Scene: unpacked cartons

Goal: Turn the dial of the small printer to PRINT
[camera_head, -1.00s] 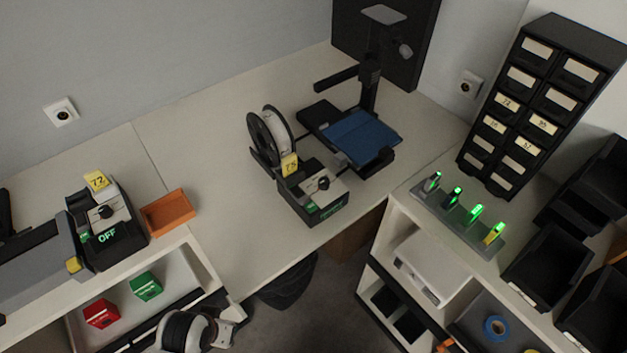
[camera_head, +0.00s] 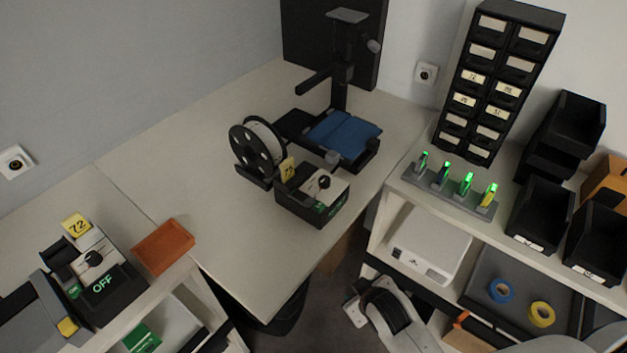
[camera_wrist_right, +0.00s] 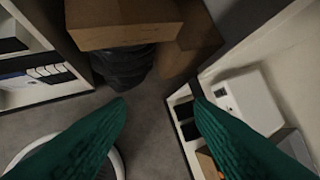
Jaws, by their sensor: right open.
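The small printer (camera_head: 345,140), black with a blue bed and an upright column, stands at the back of the white table in the head view. In front of it is a black and grey control box (camera_head: 312,197) with a dark dial (camera_head: 323,183), a small green display too small to read and a yellow tag. A second dial unit (camera_head: 95,265), tagged 72 and showing OFF, stands at left. In the right wrist view my right gripper (camera_wrist_right: 161,106) has its green fingers apart and empty, over floor and low shelves, away from the dials. My left gripper is out of view.
A filament spool (camera_head: 258,150) stands just left of the control box. An orange tray (camera_head: 163,247) lies near the left unit. At right are a rack of green-lit sticks (camera_head: 455,190), a drawer cabinet (camera_head: 495,80) and black bins (camera_head: 540,215). The table left of the spool is clear.

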